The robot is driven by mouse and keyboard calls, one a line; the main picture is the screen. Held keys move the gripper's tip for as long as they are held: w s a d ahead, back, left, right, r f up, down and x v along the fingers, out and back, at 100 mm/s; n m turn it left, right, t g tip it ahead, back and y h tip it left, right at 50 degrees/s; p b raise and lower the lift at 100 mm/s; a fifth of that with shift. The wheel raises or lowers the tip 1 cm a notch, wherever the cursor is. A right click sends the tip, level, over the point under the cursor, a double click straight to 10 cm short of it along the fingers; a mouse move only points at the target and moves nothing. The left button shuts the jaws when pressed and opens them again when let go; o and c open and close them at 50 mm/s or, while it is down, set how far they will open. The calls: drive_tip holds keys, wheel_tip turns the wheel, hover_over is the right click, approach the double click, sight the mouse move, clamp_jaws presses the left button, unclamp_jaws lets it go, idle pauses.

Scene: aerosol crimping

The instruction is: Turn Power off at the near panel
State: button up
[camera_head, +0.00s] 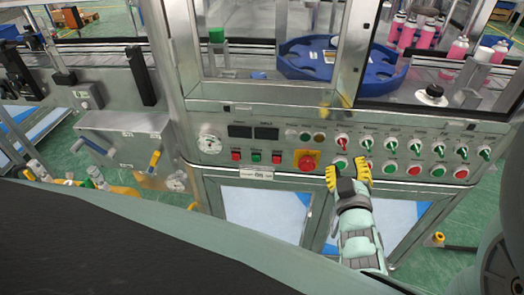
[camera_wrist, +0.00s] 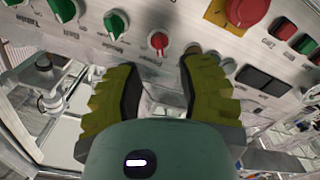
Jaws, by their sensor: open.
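The near panel (camera_head: 270,135) is a long steel face with a row of selector knobs above a row of red and green push buttons. A red selector knob (camera_head: 342,143) stands right of the red emergency stop (camera_head: 307,162). In the wrist view, seen upside down, this red knob (camera_wrist: 158,41) lies beyond and between my fingertips, apart from them. A green knob (camera_wrist: 116,22) is beside it.
The emergency stop (camera_wrist: 247,10) on its yellow plate sits close to my right finger in the wrist view. Several green knobs (camera_head: 438,150) continue to the right. Two dark displays (camera_head: 253,132) are at left. Above, behind framing, is a blue rotary plate (camera_head: 325,57).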

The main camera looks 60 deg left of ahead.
drive_tip(key=shift+v, duration=2.05)
